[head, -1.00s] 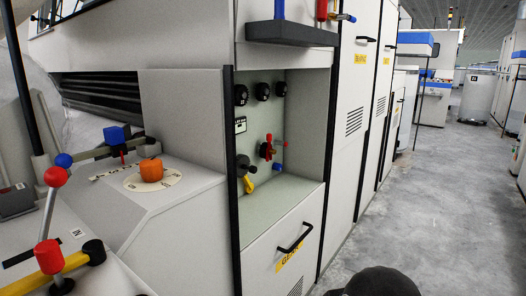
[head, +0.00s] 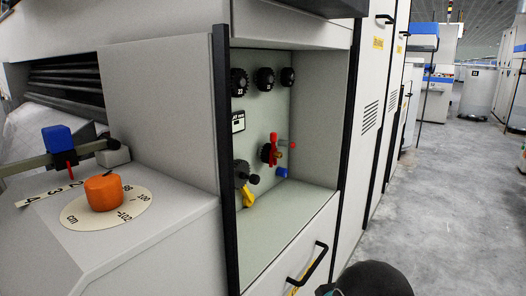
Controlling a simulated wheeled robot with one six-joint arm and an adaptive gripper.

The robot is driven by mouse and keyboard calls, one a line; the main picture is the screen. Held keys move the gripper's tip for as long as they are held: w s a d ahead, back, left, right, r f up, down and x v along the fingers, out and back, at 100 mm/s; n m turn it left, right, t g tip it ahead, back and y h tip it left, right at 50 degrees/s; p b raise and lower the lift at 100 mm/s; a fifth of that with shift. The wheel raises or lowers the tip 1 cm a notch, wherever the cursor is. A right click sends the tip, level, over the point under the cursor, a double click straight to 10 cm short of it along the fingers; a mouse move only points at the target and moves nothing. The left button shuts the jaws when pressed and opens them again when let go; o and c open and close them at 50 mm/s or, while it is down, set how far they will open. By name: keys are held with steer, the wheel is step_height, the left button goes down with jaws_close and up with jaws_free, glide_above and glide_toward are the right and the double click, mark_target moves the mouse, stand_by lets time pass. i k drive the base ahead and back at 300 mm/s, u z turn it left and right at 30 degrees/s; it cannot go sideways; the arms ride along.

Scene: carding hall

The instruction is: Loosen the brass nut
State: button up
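A small brass-coloured part (head: 278,155), which looks like the brass nut, sits beside a red lever fitting (head: 272,148) on the back wall of an open recess in the grey machine. It is small in the head view, so its shape is hard to make out. A red-tipped stub sticks out to its right, and a blue part (head: 282,173) sits just below. My gripper cannot be made out. A dark rounded part of my own body shows at the bottom edge, well below and right of the recess.
Black knobs (head: 265,79) line the recess top. A black handwheel (head: 242,172) and yellow lever (head: 248,196) sit left of the fitting. A drawer with a black handle (head: 308,264) is below. An orange knob (head: 103,192) stands on the left ledge. Clear floor (head: 450,210) lies right.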

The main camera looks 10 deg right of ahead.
mark_target(277, 155)
steer(key=u, duration=1.45)
steer(key=k, duration=0.95)
steer(key=z, duration=1.15)
steer(key=i, duration=0.5)
